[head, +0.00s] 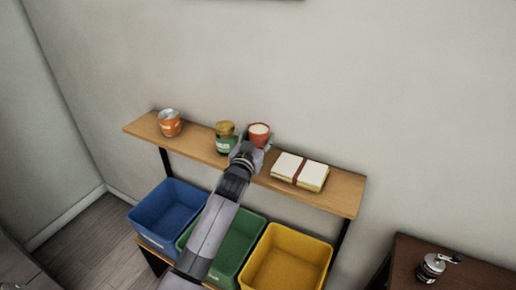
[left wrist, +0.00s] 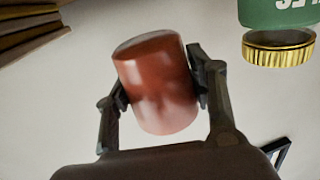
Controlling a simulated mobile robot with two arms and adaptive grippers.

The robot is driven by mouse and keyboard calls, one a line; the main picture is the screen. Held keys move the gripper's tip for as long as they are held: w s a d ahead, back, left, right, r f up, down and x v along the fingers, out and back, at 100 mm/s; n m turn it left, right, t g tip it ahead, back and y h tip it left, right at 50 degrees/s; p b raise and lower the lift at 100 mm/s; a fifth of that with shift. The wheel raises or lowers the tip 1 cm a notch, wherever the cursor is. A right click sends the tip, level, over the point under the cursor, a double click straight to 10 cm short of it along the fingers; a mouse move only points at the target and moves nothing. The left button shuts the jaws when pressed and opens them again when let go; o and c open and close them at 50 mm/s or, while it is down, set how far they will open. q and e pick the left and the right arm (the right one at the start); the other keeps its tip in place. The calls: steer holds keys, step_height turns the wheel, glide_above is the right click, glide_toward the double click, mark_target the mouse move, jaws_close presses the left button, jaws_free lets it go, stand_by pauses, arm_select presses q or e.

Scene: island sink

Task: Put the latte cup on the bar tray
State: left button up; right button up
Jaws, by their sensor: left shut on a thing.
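The red cup (head: 259,132), with a pale top, is at the shelf's back edge, just right of a green jar. I take it to be the latte cup. My left gripper (head: 255,143) is around it; in the left wrist view the gripper (left wrist: 160,90) is shut on the cup (left wrist: 157,85), one finger on each side. I cannot tell whether the cup touches the shelf. No bar tray shows in either view. My right gripper is not in view.
Blue (head: 165,212), green (head: 246,232) and yellow (head: 287,262) bins stand below. A grinder (head: 432,268) stands on a dark table (head: 408,250).

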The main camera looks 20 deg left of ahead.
arm_select(q)
step_height(320, 180, down, 5)
steer(key=shift+r, duration=0.2)
steer(key=shift+f, duration=0.15)
steer(key=o, duration=1.3)
steer(key=shift+o, duration=0.2)
steer(key=s+d+b, duration=0.1)
steer(key=s, duration=1.1)
steer(key=shift+d, duration=0.15)
